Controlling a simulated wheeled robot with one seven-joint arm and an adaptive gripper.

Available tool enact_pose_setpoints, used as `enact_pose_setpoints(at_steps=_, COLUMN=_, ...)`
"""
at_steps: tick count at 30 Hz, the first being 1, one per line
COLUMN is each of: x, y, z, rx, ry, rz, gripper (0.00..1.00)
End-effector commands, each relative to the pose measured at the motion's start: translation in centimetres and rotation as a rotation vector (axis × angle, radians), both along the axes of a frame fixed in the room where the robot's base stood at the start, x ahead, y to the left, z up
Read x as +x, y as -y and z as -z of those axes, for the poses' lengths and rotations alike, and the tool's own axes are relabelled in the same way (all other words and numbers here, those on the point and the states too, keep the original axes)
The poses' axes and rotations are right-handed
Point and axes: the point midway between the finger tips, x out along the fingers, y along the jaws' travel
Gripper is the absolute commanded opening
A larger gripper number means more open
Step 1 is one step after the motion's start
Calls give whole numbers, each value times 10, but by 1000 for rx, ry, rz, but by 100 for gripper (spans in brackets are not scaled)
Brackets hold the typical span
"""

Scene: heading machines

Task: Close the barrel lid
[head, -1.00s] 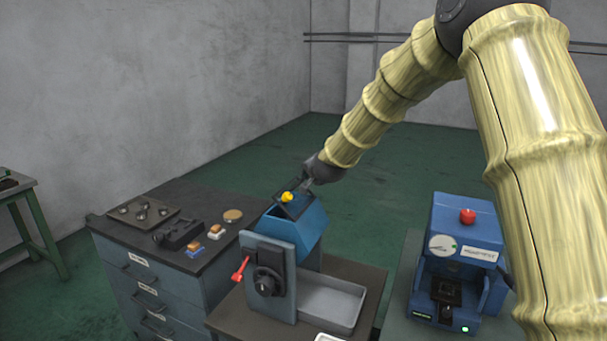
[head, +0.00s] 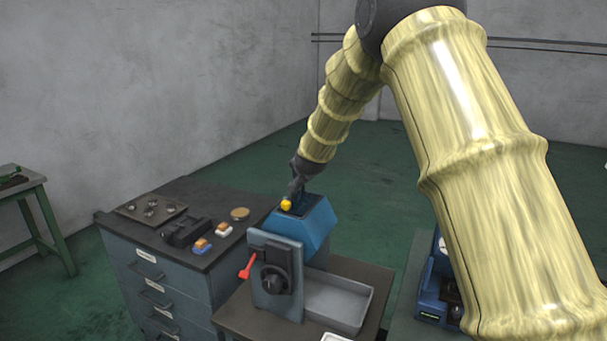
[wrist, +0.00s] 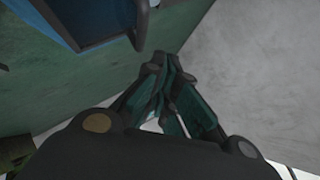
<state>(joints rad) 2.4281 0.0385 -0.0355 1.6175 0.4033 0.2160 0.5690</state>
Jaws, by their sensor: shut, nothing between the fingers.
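The blue faceted barrel (head: 318,228) sits on the machine behind its grey front plate. A dark lid or opening (head: 306,205) shows at its top with a yellow knob (head: 286,204) at the left side; whether the lid is raised or down is hard to tell. My gripper (head: 297,190) is close above the barrel's top, just behind the knob; contact cannot be told. In the wrist view my gripper (wrist: 164,66) is shut and empty. A blue rim around a dark recess (wrist: 92,28) and a dark bar (wrist: 142,24) show above its fingertips.
A red lever (head: 247,267) and black dial (head: 275,280) are on the machine's front plate, with a grey tray (head: 338,303) at right. A drawer cabinet (head: 165,285) with small parts stands left. A blue press (head: 440,285) at right is mostly hidden by my arm.

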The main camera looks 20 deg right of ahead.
Motion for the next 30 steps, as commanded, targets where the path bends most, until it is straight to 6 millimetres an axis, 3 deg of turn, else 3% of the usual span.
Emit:
enact_pose_setpoints(at_steps=12, x=16, y=-16, z=18, rx=0, ry=1, rz=0, gripper=0)
enact_pose_setpoints(at_steps=30, x=18, y=-19, z=22, rx=0, ry=1, rz=0, gripper=0)
